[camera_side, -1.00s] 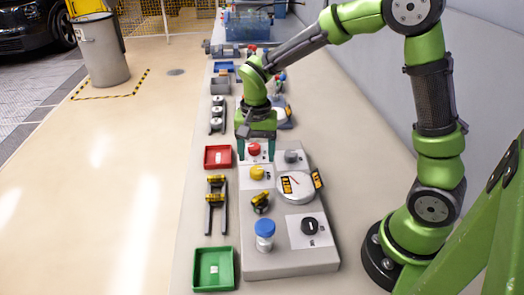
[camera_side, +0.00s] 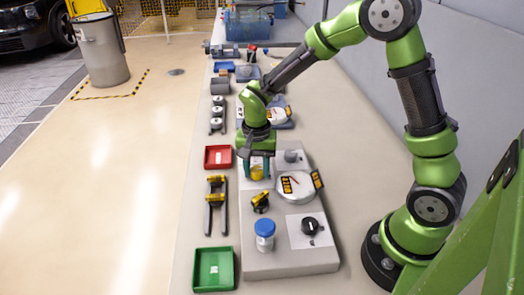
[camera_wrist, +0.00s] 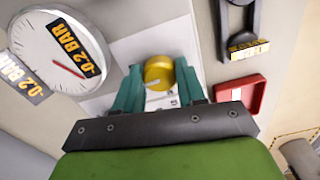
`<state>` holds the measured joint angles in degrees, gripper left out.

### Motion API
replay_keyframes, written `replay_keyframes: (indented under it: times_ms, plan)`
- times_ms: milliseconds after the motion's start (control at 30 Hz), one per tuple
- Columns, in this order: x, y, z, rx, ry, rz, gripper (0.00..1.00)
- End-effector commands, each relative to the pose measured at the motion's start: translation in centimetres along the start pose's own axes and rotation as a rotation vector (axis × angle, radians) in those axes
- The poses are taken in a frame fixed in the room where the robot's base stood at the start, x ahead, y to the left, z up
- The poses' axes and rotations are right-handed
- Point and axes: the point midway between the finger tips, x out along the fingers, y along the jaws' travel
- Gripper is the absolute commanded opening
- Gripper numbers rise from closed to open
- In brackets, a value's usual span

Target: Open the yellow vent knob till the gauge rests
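The yellow vent knob (camera_side: 257,173) sits on the grey panel, directly under my gripper (camera_side: 257,168). In the wrist view the yellow knob (camera_wrist: 159,72) lies between the two teal fingertips of my gripper (camera_wrist: 159,78). The fingers stand either side of it and look open, with a slim gap; contact is not clear. The round white gauge (camera_side: 296,187) is beside the knob, to the right. Its face (camera_wrist: 42,50) shows a red needle in the wrist view, and its yellow-on-black labels read -0.2 BAR.
A black knob (camera_side: 309,226), a blue-capped jar (camera_side: 265,236) and a small black-and-yellow part (camera_side: 260,202) are on the near panel. A red tray (camera_side: 218,147) and green tray (camera_side: 197,270) stand left. A grey knob (camera_side: 292,156) is behind the gauge.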

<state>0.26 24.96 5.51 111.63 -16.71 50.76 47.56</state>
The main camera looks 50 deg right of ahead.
Motion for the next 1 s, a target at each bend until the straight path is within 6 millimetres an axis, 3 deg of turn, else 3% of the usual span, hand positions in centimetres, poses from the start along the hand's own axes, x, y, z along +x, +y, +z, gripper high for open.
replay_keyframes:
  times_ms: [100,467,1000]
  plan:
    - [-0.03,-0.01,0.00,0.000,0.000,0.000,0.09]
    - [-0.06,0.00,-0.01,-0.077,0.000,0.000,0.09]
    - [-0.10,0.05,-0.03,-0.536,0.001,-0.001,0.09]
